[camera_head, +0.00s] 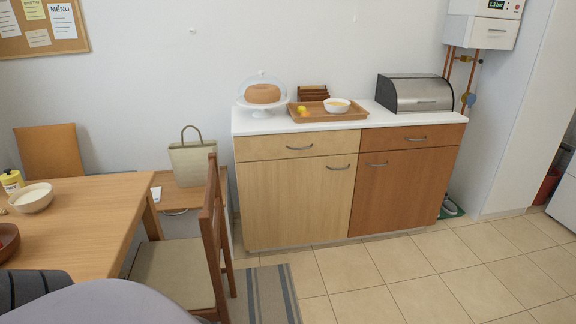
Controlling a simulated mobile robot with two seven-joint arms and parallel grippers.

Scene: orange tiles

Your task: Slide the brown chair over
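A brown wooden chair (212,230) with a beige seat stands at the right end of the wooden dining table (105,200). Its upright back faces right, towards the cabinet, and its seat is partly hidden by the table and by a grey shape at the bottom edge. A second chair back (50,152), orange-brown, shows behind the table at the left. Neither of my grippers shows in the head view, so I see no contact with either chair.
A striped grey rug (270,295) lies right of the chair. A two-tone cabinet (300,195) with a cake dome, tray and bread bin stands against the wall. A beige bag (190,163) stands on a low wooden surface behind the chair. The tiled floor (430,275) at right is clear.

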